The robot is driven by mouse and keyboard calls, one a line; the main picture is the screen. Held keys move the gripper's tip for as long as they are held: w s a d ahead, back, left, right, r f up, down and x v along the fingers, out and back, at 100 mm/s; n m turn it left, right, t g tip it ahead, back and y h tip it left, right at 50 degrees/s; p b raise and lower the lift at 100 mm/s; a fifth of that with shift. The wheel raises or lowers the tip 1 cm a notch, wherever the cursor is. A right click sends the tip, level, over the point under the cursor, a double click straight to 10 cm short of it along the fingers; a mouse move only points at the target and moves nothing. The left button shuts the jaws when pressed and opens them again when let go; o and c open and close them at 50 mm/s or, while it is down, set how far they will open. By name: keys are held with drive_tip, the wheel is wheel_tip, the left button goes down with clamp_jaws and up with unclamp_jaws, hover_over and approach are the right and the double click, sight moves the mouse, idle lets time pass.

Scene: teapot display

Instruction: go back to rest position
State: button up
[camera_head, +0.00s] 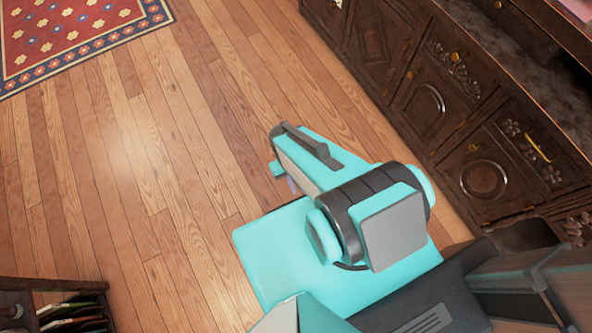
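My teal arm is folded over my own base in the middle and lower right of the head view. Its far end, toward the upper left, has a dark grey bar along the top and a small teal part poking out at its left side. The fingers of my gripper cannot be made out, as the arm hides most of that end. I cannot tell whether it is open or shut, or whether it holds anything. No teapot is in sight.
A red and blue patterned rug (75,35) lies at the top left. A dark shelf (55,290) stands at the lower left. The wooden floor (140,150) between them is clear.

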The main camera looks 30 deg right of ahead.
wheel_tip(320, 180, up, 10)
drive_tip(key=s+p, duration=0.1)
drive_tip(key=p, duration=0.8)
drive_tip(key=shift+s+a+g, duration=0.2)
drive_tip(key=shift+a+g, duration=0.1)
drive_tip(key=shift+g, duration=0.1)
drive_tip(key=shift+d+r, duration=0.1)
